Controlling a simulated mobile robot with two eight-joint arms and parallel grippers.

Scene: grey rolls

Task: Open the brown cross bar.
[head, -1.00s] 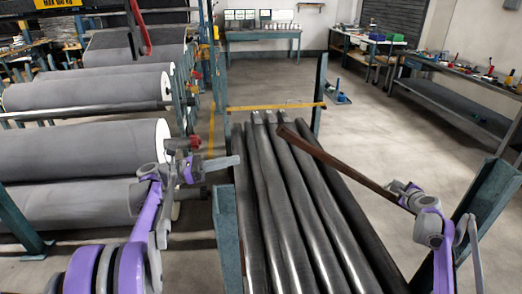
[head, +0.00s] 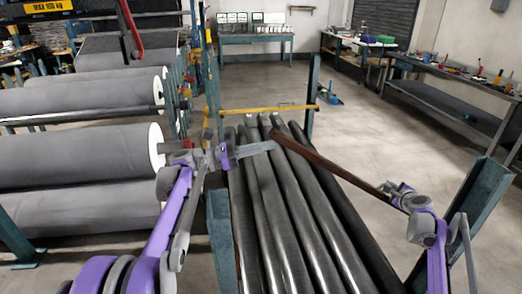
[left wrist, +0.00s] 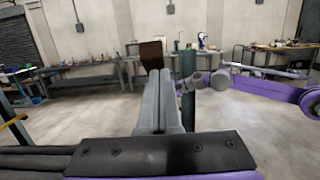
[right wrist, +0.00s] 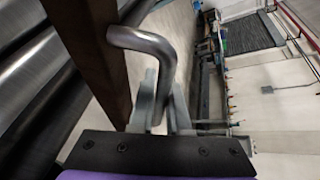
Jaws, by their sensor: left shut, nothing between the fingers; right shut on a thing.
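The brown cross bar (head: 335,170) runs slantwise over the right side of the grey rolls, its far end above them and its near end by my right gripper (head: 386,189). In the right wrist view my right gripper (right wrist: 165,115) is shut on the bent metal handle (right wrist: 148,42) fixed to the brown bar (right wrist: 92,50). My left gripper (head: 273,146) is shut and empty, its tips close to the bar's far end. In the left wrist view the left fingers (left wrist: 160,76) point at the bar's brown end (left wrist: 152,52); I cannot tell whether they touch.
Several long dark grey rolls (head: 265,220) lie between teal posts (head: 476,210). A yellow bar (head: 268,109) crosses their far end. Big grey rolls (head: 75,150) fill a rack at the left. Workbenches stand far back and right; the floor (head: 400,130) between is clear.

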